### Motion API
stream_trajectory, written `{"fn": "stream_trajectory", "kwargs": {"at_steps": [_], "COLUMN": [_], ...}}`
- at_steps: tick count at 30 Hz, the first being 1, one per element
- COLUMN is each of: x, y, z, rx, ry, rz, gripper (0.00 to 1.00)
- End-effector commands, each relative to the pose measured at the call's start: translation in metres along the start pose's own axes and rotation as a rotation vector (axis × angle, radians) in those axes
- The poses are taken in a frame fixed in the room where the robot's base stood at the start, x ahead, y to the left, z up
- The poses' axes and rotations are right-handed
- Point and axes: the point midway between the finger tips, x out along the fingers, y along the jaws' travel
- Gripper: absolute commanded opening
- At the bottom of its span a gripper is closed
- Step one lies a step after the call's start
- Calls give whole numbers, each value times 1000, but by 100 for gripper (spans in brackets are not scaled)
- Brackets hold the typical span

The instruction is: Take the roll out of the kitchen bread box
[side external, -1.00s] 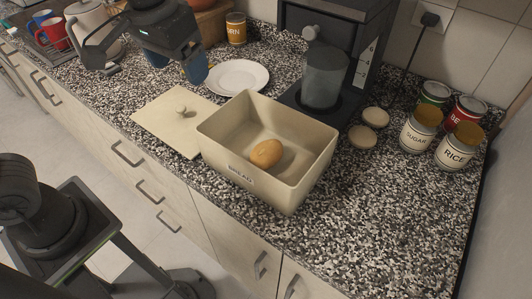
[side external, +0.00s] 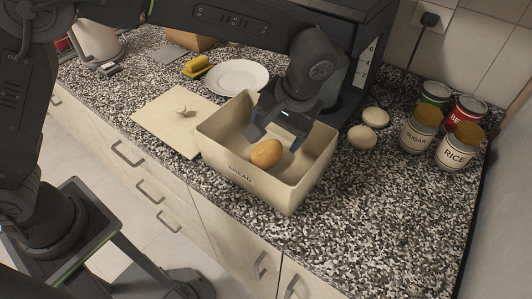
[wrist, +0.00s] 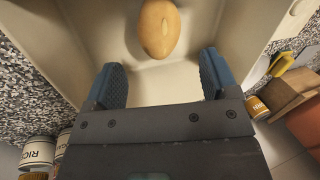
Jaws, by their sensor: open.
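The cream bread box (side external: 238,173) stands open on the counter, labelled BREAD on its front. A brown roll (side external: 266,153) lies inside on the box floor; it also shows in the wrist view (wrist: 159,27). My gripper (side external: 273,138) is inside or just over the box opening, behind the roll. In the wrist view its two blue-padded fingers (wrist: 161,75) are spread apart with nothing between them. The roll lies beyond the fingertips, roughly centred between them. The box lid (side external: 172,122) with its knob lies flat on the counter, left of the box.
A white plate (side external: 237,77) and a yellow brush-like item (side external: 197,66) lie behind the lid. A dark coffee machine stands behind the box. The front right counter is clear.

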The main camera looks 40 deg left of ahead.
Motion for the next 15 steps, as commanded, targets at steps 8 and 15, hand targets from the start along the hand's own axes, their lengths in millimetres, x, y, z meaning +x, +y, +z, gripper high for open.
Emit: {"fn": "stream_trajectory", "kwargs": {"at_steps": [8, 15], "x": [32, 59], "y": [0, 2], "z": [-1, -5], "rx": [-1, 0], "ry": [0, -2], "rz": [0, -2], "gripper": [80, 80]}}
